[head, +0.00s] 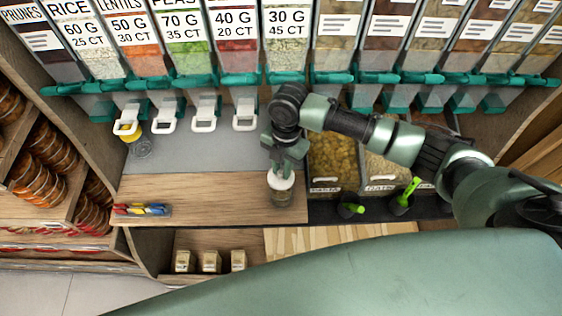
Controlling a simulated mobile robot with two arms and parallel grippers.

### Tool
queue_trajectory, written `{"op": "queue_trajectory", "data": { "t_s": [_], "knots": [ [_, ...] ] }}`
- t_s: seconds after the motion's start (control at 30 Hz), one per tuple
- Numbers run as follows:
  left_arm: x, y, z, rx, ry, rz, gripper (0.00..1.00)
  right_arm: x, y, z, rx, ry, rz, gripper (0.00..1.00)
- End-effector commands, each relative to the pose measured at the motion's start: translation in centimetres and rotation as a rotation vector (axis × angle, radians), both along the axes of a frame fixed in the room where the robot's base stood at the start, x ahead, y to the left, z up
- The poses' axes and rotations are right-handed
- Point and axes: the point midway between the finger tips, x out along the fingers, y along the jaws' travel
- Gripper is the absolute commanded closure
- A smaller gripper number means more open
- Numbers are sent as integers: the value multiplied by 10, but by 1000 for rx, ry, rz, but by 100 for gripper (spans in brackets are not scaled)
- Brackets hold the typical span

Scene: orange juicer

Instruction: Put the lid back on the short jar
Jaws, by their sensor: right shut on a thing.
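My right gripper (281,168) points down at the front edge of the wooden counter and is shut on a white lid (281,181). The short jar (283,198), a small clear glass jar with dark contents, stands upright directly below the lid. The lid covers the jar's mouth from this viewpoint; whether it touches the rim or sits level cannot be told. My left gripper is not in view.
Bulk dispensers with teal fittings and white handles (245,118) hang behind. A clear jar (139,146) stands under one at left. Colourful markers (142,210) lie on the wooden counter (215,192). Bins (334,165) with green scoops (404,196) are at right.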

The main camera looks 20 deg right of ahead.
Motion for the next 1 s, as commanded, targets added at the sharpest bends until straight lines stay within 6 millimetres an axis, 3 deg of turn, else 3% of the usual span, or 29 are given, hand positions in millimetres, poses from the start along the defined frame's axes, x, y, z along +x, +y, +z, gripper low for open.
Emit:
{"op": "queue_trajectory", "data": {
  "t_s": [0.57,1.0],
  "knots": [
    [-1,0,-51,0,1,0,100,0,0,-45,1,-1,-1,100],
    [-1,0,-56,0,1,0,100,0,1,-63,1,0,-1,100]
  ]
}}
